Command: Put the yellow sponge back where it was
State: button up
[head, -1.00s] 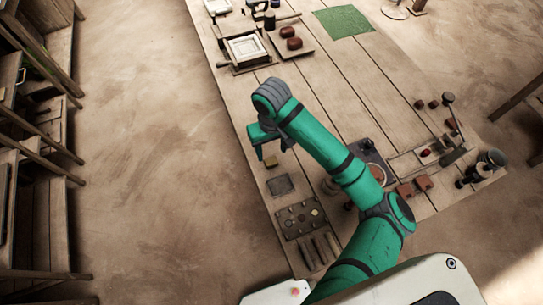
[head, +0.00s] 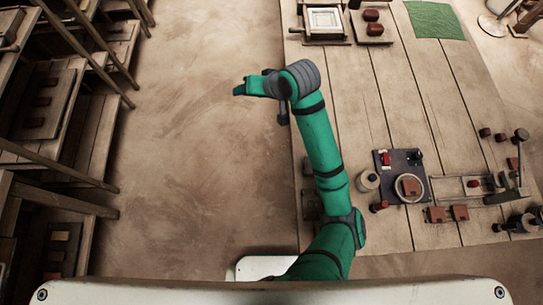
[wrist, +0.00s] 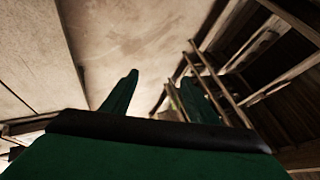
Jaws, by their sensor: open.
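My gripper (head: 240,89) is at the end of the raised green arm, left of the table's edge and above bare floor, pointing left towards the shelves. In the wrist view my gripper's two fingers (wrist: 158,97) are apart with nothing held between them. I cannot make out the yellow sponge in either current view. My arm covers part of the table's left side, so the sponge may be hidden there. A small yellowish block showed near that edge in the earlier head frame.
Wooden shelves (head: 92,130) stand along the left, also in the wrist view (wrist: 270,75). Open floor (head: 190,170) lies between them and the worktable (head: 385,105). The table carries a framed press (head: 324,20), a green cloth (head: 435,19) and a dark plate with a wheel (head: 408,187).

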jog(key=a+r+m+t+y, duration=0.35)
jog(key=a+t, duration=0.35)
jog(key=a, duration=0.4)
jog(key=s+d+f+m+t+h, duration=0.15)
jog(key=s+d+f+h, duration=0.3)
jog(key=s, duration=0.55)
jog(key=s+d+f+m+t+h, duration=0.15)
jog(key=s+d+f+h, duration=0.35)
jog(key=s, duration=0.5)
jog(key=s+d+r+n, duration=0.1)
jog(key=s+d+n, duration=0.1)
jog(key=s, duration=0.6)
jog(key=s+d+r+n, duration=0.1)
jog(key=s+d+n, duration=0.2)
jog(key=s+d, duration=0.2)
jog(key=s, duration=0.3)
jog(key=shift+s+d, duration=0.2)
jog(key=shift+s, duration=0.2)
jog(key=shift+n, duration=0.25)
